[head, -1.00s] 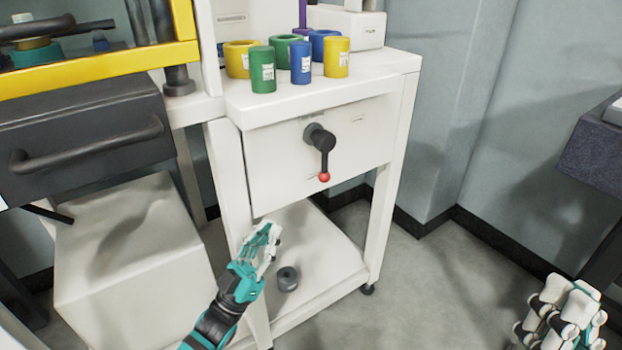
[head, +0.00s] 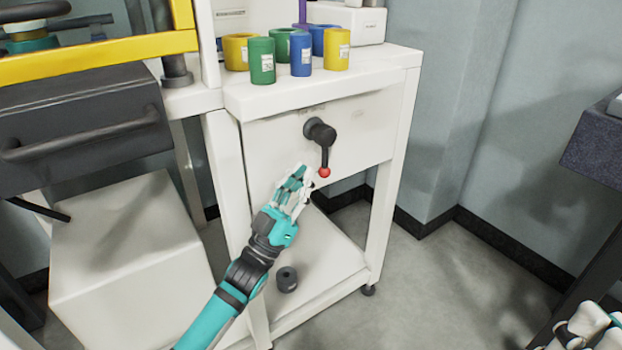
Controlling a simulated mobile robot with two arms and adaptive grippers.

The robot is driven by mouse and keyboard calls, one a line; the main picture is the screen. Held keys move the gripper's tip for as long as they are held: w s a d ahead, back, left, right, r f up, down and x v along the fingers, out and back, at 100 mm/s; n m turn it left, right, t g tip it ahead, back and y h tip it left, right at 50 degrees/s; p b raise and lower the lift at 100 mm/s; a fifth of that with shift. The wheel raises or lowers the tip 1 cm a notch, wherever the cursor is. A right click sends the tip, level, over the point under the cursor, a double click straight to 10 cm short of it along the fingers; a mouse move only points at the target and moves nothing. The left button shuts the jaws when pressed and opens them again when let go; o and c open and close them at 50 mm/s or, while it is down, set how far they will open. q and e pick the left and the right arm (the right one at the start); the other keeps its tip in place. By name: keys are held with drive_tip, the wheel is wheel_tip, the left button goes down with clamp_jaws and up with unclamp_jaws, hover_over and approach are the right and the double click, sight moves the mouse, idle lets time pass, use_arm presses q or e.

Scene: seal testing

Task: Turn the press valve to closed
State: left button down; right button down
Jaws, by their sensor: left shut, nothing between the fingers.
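The press valve (head: 320,131) is a black hub on the white front panel of the stand, with a black lever hanging straight down to a red ball knob (head: 324,172). My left gripper (head: 301,175) is shut and empty, just left of the red knob and slightly below its level. It looks close to the knob, but I cannot tell whether it touches. My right gripper (head: 588,330) shows only partly at the bottom right corner, far from the valve, and its fingers are cut off by the frame.
Green, blue and yellow cylinders (head: 262,60) stand on the white stand's top (head: 385,70). A yellow-framed press (head: 100,58) is at the left above a white box (head: 130,250). A dark ring (head: 287,279) lies on the lower shelf.

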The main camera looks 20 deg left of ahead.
use_arm(q)
drive_tip(key=shift+w+d, duration=0.25)
drive_tip(key=shift+w, duration=0.25)
drive_tip(key=shift+w+d, duration=0.2)
drive_tip(key=shift+w, duration=0.3)
drive_tip(key=shift+f+b, duration=0.1)
drive_tip(key=shift+b, duration=0.25)
